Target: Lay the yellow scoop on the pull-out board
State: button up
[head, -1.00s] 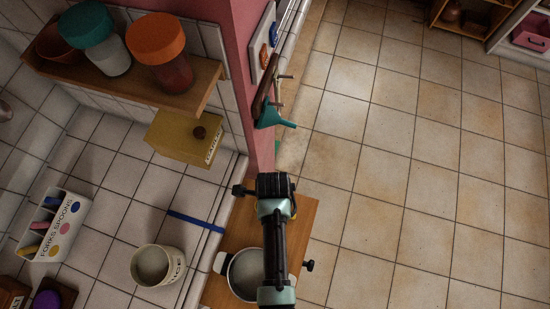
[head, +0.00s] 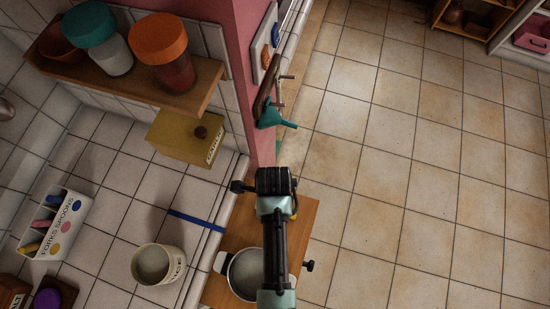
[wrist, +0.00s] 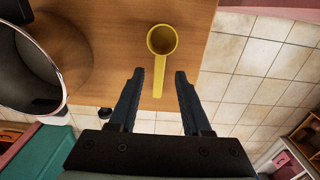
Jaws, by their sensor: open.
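The yellow scoop (wrist: 161,48) appears in the wrist view with its round bowl over the wooden pull-out board (wrist: 105,30) and its handle pointing back toward my gripper. It looks to lie on the board near the edge, though exact contact is hard to tell. My gripper (wrist: 159,72) is open, with one dark finger on each side of the handle and a gap to both. In the head view the board (head: 306,220) shows beside my arm. My wrist hides most of what is under it there; a small yellow bit shows at its right side.
A metal pot (head: 240,284) stands on the board; its rim (wrist: 50,62) is at left in the wrist view. A cream crock (head: 158,265) and a cutlery caddy (head: 55,225) stand on the tiled counter. A teal funnel (head: 274,114) hangs by the pink wall. Open floor lies to the right.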

notch_tip(320, 180, up, 9)
dwell(0.3)
jog(key=shift+f, duration=0.1)
dwell(0.4)
